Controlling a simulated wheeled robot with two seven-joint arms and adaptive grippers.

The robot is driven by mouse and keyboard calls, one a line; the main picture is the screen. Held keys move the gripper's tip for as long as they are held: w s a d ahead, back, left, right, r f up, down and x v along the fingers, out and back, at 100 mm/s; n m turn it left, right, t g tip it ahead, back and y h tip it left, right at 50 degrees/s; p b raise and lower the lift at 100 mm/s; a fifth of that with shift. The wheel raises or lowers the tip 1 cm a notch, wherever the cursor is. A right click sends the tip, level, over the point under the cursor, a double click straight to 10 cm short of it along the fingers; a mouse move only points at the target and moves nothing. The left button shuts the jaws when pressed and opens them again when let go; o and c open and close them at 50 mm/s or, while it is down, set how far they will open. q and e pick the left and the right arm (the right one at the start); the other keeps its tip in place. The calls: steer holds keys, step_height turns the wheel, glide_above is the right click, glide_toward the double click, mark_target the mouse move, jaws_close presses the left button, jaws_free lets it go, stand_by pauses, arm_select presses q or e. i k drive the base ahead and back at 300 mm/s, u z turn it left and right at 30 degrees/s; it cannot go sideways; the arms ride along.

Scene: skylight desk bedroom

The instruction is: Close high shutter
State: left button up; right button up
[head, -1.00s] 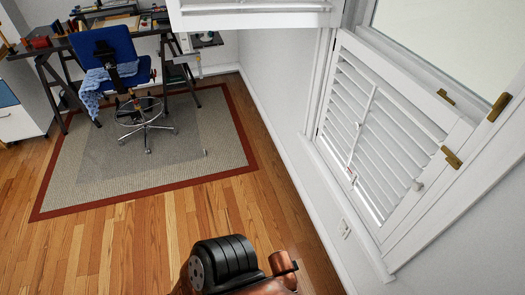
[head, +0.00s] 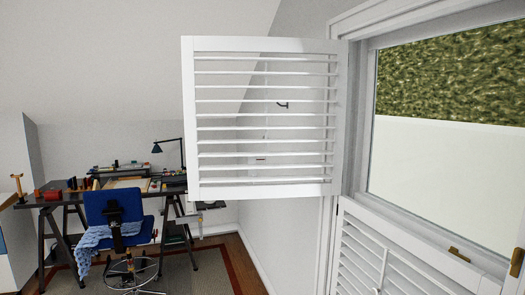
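The high shutter (head: 190,120) is a white louvred panel. It stands swung open, out from the left side of the window frame (head: 352,110), and faces me. Its slats are tilted so that the wall shows through the gaps. The upper window pane (head: 440,160) beside it is uncovered, with a green hedge and a pale wall outside. Neither of my grippers shows in the head view now.
The lower shutter (head: 375,255) lies across the lower part of the window, below the high one. Brass catches (head: 459,254) sit on the sill edge. A desk (head: 60,200) and a blue chair (head: 103,208) stand at the back left on a rug (head: 205,270).

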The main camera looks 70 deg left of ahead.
mark_target(190, 45)
steer(key=k, duration=0.25)
steer(key=u, duration=3.2)
steer(key=i, duration=5.1)
steer(key=z, duration=4.25)
